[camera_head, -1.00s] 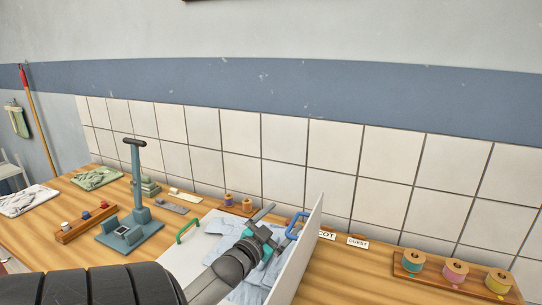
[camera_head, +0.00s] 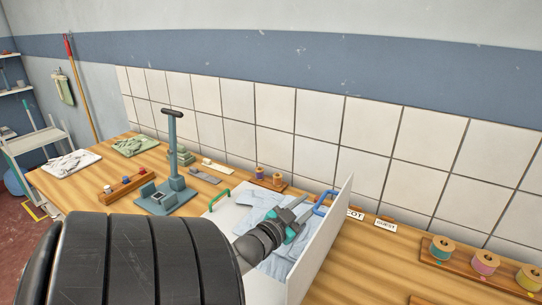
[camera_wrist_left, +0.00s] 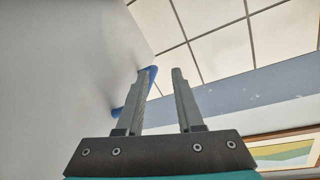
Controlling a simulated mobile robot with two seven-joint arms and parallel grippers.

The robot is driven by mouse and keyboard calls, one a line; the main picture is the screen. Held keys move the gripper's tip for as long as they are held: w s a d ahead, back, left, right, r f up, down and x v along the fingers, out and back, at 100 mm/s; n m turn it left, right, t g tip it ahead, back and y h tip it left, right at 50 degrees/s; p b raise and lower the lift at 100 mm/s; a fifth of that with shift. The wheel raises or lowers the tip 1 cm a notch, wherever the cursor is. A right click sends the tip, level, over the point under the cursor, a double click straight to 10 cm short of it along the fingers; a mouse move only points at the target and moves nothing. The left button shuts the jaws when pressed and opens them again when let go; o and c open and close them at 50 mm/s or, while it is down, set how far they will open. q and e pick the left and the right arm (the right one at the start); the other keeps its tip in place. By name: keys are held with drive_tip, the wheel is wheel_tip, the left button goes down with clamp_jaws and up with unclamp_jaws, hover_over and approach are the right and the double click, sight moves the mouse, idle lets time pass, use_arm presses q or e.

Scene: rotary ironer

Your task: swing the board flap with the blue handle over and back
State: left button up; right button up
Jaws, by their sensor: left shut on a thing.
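The white board flap (camera_head: 322,245) stands up on edge, nearly upright, at the right side of the white board (camera_head: 222,217). Its blue handle (camera_head: 325,201) sticks out near the top of its left face. My left gripper (camera_head: 305,207) reaches over the board and is shut on the blue handle. In the left wrist view the flap (camera_wrist_left: 60,70) fills the left side, and the blue handle (camera_wrist_left: 152,76) shows by the left finger, which partly hides it. A green handle (camera_head: 217,197) is on the board's left side. My right gripper is out of view.
A folded light-blue shirt (camera_head: 257,217) lies on the board under my gripper. Spools on a wooden rack (camera_head: 470,268) stand to the right, label cards (camera_head: 385,225) behind the flap. A grey-green press (camera_head: 172,190) stands left. Bare wooden table (camera_head: 365,270) lies right of the flap.

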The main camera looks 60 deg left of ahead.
use_arm(q)
drive_tip(key=s+d+f+p, duration=0.1)
drive_tip(key=s+d+f, duration=0.1)
drive_tip(key=s, duration=0.4)
drive_tip(key=s+d+f+p, duration=0.1)
drive_tip(key=s+d+f, duration=0.1)
drive_tip(key=s, duration=0.5)
drive_tip(key=shift+s+d+f, duration=0.15)
drive_tip(key=shift+s+d, duration=0.05)
idle(0.8)
idle(0.4)
drive_tip(key=shift+p, duration=0.3)
